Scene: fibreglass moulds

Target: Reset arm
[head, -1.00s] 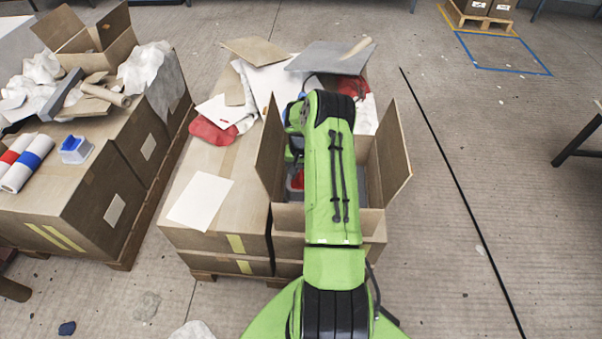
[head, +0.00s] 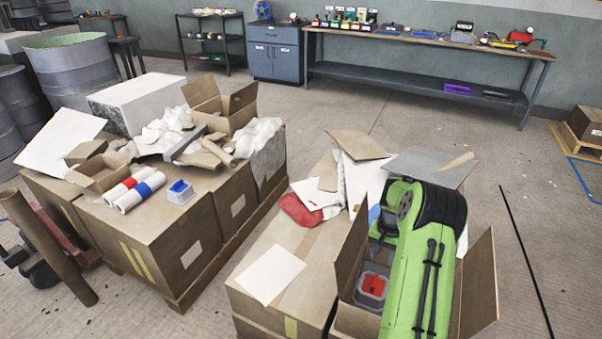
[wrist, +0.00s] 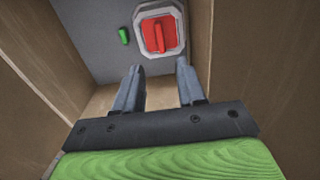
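My gripper (wrist: 159,88) shows in the wrist view with its two grey fingers apart and nothing between them. It is inside or just above an open cardboard box (head: 350,262), with the box's brown walls on both sides. Beyond the fingertips, a red block-like part in a pale grey octagonal housing (wrist: 158,30) lies on a grey surface, apart from the fingers. It also shows in the box in the head view (head: 372,287). In the head view my green arm covers much of the box and hides my gripper.
A small green piece (wrist: 124,36) lies beside the housing. A grey sheet (head: 425,165) and paper scraps lie behind the box. At left, cartons (head: 165,235) carry rolls and a blue-topped block (head: 180,191). A workbench (head: 425,43) stands at the back.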

